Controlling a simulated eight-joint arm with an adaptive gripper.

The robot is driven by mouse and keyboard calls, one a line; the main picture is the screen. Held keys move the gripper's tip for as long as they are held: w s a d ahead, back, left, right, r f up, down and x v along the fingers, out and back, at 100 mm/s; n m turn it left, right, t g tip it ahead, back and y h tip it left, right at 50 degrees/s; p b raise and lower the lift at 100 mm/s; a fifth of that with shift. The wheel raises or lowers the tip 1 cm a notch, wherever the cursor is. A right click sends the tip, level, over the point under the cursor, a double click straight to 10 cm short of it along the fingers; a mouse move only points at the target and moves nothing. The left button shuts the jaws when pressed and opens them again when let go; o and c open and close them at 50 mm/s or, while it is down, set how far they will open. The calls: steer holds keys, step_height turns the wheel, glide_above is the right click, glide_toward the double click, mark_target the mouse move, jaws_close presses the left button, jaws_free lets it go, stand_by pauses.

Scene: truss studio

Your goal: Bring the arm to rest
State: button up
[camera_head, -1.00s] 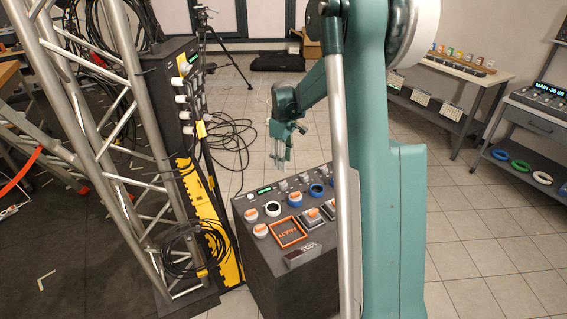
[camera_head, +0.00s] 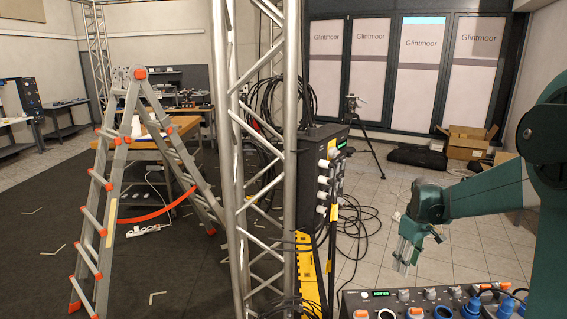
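My gripper (camera_head: 403,264) hangs pointing down at the right of the view, at the end of my teal arm. It is above and behind the dark control box (camera_head: 352,300), apart from it. The fingers are small and close together in the picture, and I cannot tell whether they are open or shut. I see nothing held between them.
A metal truss (camera_head: 229,150) stands upright near the middle, with a dark power rack (camera_head: 308,190) beside it. A ladder (camera_head: 103,200) stands at left. Cables (camera_head: 360,225) lie on the tiles. A tripod (camera_head: 357,125) and cardboard boxes (camera_head: 468,140) are behind.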

steer(key=s+a+r+m+t, duration=0.3)
steer(key=s+a+r, duration=0.95)
steer(key=s, duration=0.45)
steer(key=s+a+f+m+t, duration=0.1)
steer(key=s+a, duration=0.3)
steer(key=s, duration=0.5)
steer(key=s+a+f+m+t, duration=0.1)
steer(key=s+a+t, duration=0.1)
steer(key=s+a, duration=0.3)
steer(key=s, duration=0.4)
steer(key=shift+a+m, duration=0.25)
steer(key=shift+m, duration=0.05)
steer(key=shift+f, duration=0.1)
stand_by(1.1)
